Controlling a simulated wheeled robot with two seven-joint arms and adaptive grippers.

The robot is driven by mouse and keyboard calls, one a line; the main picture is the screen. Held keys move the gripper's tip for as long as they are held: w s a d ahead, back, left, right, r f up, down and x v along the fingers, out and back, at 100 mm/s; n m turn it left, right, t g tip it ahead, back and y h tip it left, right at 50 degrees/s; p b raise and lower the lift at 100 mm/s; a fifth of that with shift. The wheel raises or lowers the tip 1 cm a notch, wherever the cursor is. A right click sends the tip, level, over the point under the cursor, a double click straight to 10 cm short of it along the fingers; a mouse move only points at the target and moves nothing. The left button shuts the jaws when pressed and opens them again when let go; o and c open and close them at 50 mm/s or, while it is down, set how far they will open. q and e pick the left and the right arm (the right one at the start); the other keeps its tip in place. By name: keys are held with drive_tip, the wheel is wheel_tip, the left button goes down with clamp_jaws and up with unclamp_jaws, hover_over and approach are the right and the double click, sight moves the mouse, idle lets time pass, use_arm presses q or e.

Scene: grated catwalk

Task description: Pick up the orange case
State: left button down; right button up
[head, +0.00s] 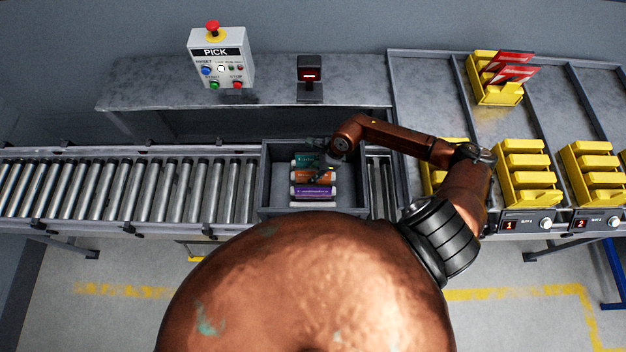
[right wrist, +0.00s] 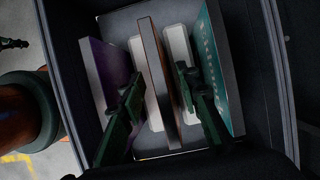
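The orange case (head: 313,174) stands in a grey tote (head: 267,185) on the roller conveyor, between a teal case (head: 305,160) and a purple case (head: 312,191). In the right wrist view the orange case (right wrist: 157,85) shows its thin edge, with the teal case (right wrist: 219,70) to its right and the purple case (right wrist: 106,75) to its left. My right gripper (head: 322,172) reaches down into the tote; in the right wrist view its fingers (right wrist: 160,105) are spread on either side of the orange case, with gaps visible. My left gripper is not in view.
The tote walls (right wrist: 62,75) stand close around the gripper. A scanner (head: 310,77) and a PICK button box (head: 220,58) stand on the shelf behind. Yellow bins (head: 527,175) sit on the rack at right. The rollers (head: 130,190) left of the tote are clear.

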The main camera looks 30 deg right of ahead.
sight(308, 177)
drive_tip(key=x, duration=0.2)
drive_tip(key=p+x, duration=0.1)
drive_tip(key=x, duration=0.1)
drive_tip(key=shift+w+a+f, duration=0.1)
drive_tip(key=shift+w+a, duration=0.05)
drive_tip(key=shift+w, duration=0.15)
drive_tip(key=shift+f, duration=0.2)
drive_tip(key=shift+f+b, duration=0.25)
drive_tip(key=shift+b, duration=0.05)
clamp_jaws()
idle(0.5)
